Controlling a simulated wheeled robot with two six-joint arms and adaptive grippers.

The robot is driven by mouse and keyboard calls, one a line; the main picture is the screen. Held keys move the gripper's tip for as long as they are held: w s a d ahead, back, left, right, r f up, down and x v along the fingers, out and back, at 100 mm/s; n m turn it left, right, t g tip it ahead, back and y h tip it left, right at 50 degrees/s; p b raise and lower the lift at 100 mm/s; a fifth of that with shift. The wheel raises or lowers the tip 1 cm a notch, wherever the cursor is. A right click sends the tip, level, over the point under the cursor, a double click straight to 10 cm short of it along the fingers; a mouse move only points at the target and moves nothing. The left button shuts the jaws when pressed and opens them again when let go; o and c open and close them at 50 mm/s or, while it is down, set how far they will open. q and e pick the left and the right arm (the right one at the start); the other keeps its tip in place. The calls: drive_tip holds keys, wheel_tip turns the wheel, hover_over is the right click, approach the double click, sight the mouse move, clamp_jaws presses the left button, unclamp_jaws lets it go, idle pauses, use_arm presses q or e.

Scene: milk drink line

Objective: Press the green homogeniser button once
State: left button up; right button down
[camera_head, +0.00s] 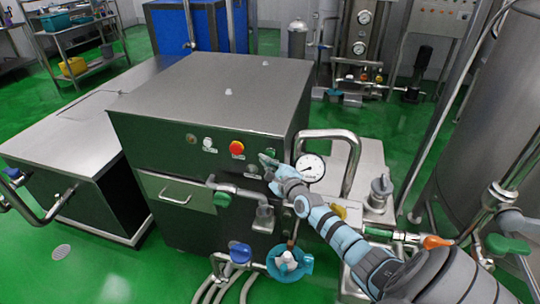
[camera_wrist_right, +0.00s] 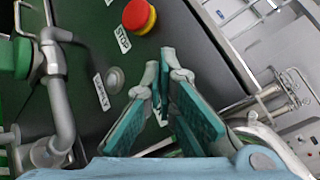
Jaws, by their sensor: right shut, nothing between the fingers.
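The homogeniser (camera_head: 200,100) is a dark box with a steel top, and its front panel faces me. A red stop button (camera_head: 237,147) sits on the panel; it also shows in the right wrist view (camera_wrist_right: 138,15). A grey button labelled SUPPLY (camera_wrist_right: 114,78) is below it. I cannot clearly pick out the green button; my fingers cover part of the panel right of the red one. My right gripper (camera_head: 267,160) is shut and empty at the panel's right part. Its fingertips (camera_wrist_right: 173,62) are close to the panel; contact cannot be told. My left gripper is not in view.
A pressure gauge (camera_head: 311,168) and a bent steel pipe (camera_head: 350,165) stand just right of the gripper.

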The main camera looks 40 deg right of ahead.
idle(0.5)
drive_tip(key=shift+w+d+b, duration=0.25)
drive_tip(key=shift+d+b, duration=0.1)
drive_tip(key=shift+b, duration=0.15)
drive_tip(key=shift+w+d+b, duration=0.25)
drive_tip(key=shift+d+b, duration=0.1)
drive_tip(key=shift+b, duration=0.2)
idle(0.5)
idle(0.4)
drive_tip(key=shift+s+a+p, duration=0.55)
drive_tip(key=shift+a+p, duration=0.15)
drive_tip(key=shift+p, duration=0.35)
